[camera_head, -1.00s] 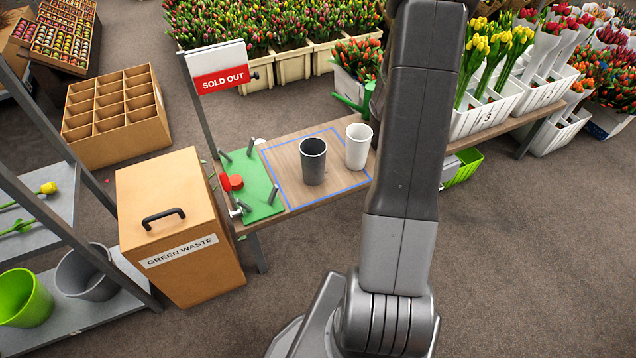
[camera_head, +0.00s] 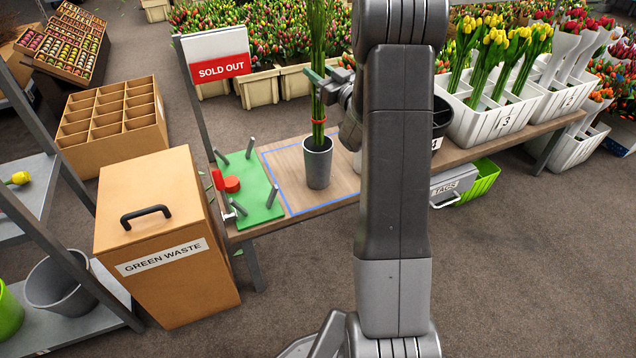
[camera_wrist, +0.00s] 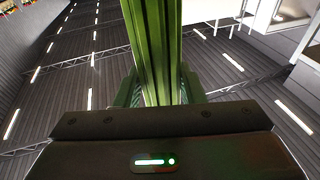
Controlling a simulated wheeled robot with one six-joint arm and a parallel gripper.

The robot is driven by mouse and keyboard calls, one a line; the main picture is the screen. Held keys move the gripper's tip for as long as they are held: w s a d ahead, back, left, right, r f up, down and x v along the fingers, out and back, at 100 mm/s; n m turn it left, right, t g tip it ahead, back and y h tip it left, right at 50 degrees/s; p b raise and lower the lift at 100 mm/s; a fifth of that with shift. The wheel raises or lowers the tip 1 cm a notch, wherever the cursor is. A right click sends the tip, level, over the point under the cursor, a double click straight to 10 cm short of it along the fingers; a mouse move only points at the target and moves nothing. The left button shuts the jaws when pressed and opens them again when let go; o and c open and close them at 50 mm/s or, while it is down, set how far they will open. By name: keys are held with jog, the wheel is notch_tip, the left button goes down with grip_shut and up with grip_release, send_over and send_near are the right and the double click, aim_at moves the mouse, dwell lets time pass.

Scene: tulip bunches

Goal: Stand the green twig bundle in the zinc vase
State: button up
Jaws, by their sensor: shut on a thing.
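The green twig bundle (camera_head: 318,60) stands upright with a red-orange band low on its stems. Its lower end is at the mouth of the dark grey zinc vase (camera_head: 317,167) and appears to be inside it; whether it touches the bottom is hidden. My gripper (camera_head: 322,84) is shut on the bundle above the band. In the wrist view the green stems (camera_wrist: 158,50) rise between the fingers. The vase stands upright on the wooden table, inside the blue outline.
The white vase right of the zinc vase is mostly hidden behind my arm. A green board with grey posts (camera_head: 252,192) lies to the left. A SOLD OUT sign (camera_head: 218,55) stands behind it. The GREEN WASTE box (camera_head: 165,245) is at the front left.

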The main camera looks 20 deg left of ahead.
aim_at(323, 109)
notch_tip(323, 109, down, 10)
jog(key=shift+s+a+f+b, duration=0.1)
jog(key=shift+b, duration=0.95)
